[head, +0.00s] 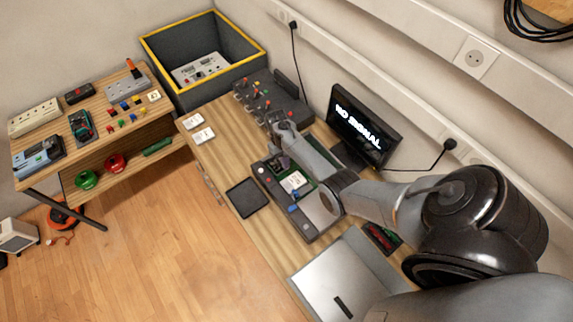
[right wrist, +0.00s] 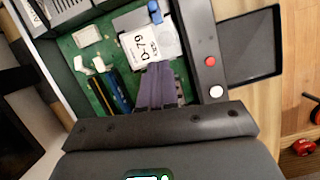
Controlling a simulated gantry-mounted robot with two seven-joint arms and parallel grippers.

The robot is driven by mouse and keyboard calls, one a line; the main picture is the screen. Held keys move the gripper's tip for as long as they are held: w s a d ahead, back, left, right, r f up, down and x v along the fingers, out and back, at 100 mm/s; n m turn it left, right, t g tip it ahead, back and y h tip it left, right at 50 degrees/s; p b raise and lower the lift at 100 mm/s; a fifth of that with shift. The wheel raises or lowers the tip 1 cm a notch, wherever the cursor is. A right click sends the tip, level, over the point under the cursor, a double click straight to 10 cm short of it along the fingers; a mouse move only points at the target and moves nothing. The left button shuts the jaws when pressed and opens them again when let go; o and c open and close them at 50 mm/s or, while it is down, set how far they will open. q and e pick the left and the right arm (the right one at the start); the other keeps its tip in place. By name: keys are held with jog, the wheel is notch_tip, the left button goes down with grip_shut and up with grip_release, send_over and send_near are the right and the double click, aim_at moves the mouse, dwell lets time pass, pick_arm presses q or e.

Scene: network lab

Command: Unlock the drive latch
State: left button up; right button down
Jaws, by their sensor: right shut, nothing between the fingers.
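The open grey device (head: 318,215) stands on the wooden bench with a green circuit board inside. A silver drive with a white label (head: 293,182) sits in it; in the right wrist view the label (right wrist: 140,46) reads "D-79". A small blue latch (right wrist: 155,12) is at the drive's far end and also shows in the head view (head: 293,209). My right gripper (right wrist: 160,66) is shut and empty, its fingertips over or beside the label's near edge. Contact cannot be told. In the head view my right gripper (head: 282,163) is over the device's far part. My left gripper is out of view.
A red button (right wrist: 209,61) and a white button (right wrist: 216,92) sit on the device's rim. A black tray (head: 247,197) lies beside it. A monitor (head: 362,128) stands behind, and a grey bin (head: 203,60) at the back. A silver panel (head: 345,285) lies in front.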

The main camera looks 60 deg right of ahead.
aim_at(294, 192)
jog(key=b+x, duration=0.5)
jog(key=x, duration=0.3)
jog(key=shift+f, duration=0.1)
jog(key=shift+s+a+r+p, duration=0.15)
jog(key=shift+s+a+p, duration=0.1)
jog(key=shift+s+p, duration=0.2)
jog(key=shift+s+a+r+p, duration=0.15)
jog(key=shift+s+a+p, duration=0.15)
jog(key=shift+s, duration=0.2)
jog(key=shift+s+a+f, duration=0.2)
jog(key=shift+s+a, duration=0.1)
jog(key=shift+s, duration=0.25)
jog(key=shift+s+a+p, duration=0.15)
jog(key=shift+s+p, duration=0.05)
jog(key=shift+p, duration=0.1)
